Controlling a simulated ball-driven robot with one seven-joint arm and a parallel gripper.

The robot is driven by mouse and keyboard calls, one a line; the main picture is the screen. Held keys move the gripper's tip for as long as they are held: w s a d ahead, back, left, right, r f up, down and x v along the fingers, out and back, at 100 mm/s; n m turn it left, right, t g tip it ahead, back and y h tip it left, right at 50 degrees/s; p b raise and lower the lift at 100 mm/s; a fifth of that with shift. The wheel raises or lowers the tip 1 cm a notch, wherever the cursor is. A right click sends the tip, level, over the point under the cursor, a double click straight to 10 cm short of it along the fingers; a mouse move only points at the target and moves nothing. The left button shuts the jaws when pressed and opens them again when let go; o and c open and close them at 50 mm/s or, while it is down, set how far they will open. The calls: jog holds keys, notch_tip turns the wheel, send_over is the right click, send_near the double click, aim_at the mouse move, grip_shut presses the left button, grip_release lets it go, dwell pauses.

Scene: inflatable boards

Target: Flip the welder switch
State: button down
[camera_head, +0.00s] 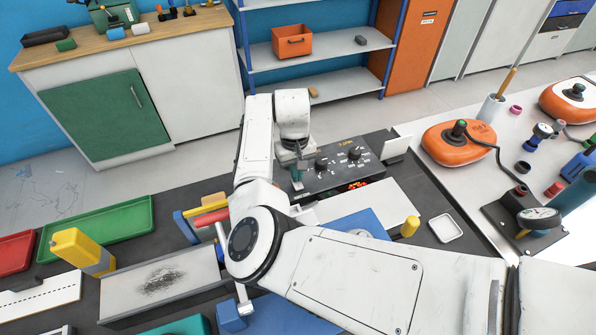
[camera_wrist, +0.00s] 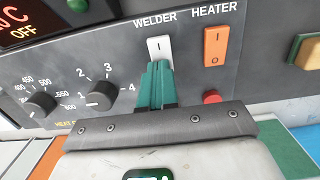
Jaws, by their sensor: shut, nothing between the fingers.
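The welder switch (camera_wrist: 160,47) is a white rocker under the label WELDER in the wrist view. Its upper part with the "I" mark shows; its lower part is hidden behind my fingers. My gripper (camera_wrist: 157,68) has teal fingers, closed together and empty, with the tips over the lower part of the switch. I cannot tell whether they touch it. In the head view my gripper (camera_head: 298,182) is at the left part of the dark control box (camera_head: 322,183). The switch cannot be made out there.
An orange heater switch (camera_wrist: 215,46) sits right of the welder switch, with a red button (camera_wrist: 212,97) below it. Two black knobs, the nearer one (camera_wrist: 101,95), are to the left. In the head view, an orange device (camera_head: 455,148) stands right of the box.

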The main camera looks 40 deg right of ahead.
jog(key=shift+s+a+f+p, duration=0.15)
jog(key=shift+s+f+p, duration=0.45)
jog(key=shift+p, duration=0.3)
jog(key=shift+s+a+p, duration=0.15)
jog(key=shift+s+p, duration=0.15)
jog(key=r+p, duration=0.2)
jog(key=r, duration=0.1)
jog(key=w+r+p, duration=0.1)
jog(key=r+p, duration=0.1)
jog(key=r, duration=0.1)
jog(key=shift+w, duration=0.1)
notch_tip(320, 180, up, 9)
jog(key=b, duration=0.2)
jog(key=shift+w+d, duration=0.3)
jog(key=shift+w, duration=0.05)
jog(key=shift+r, duration=0.1)
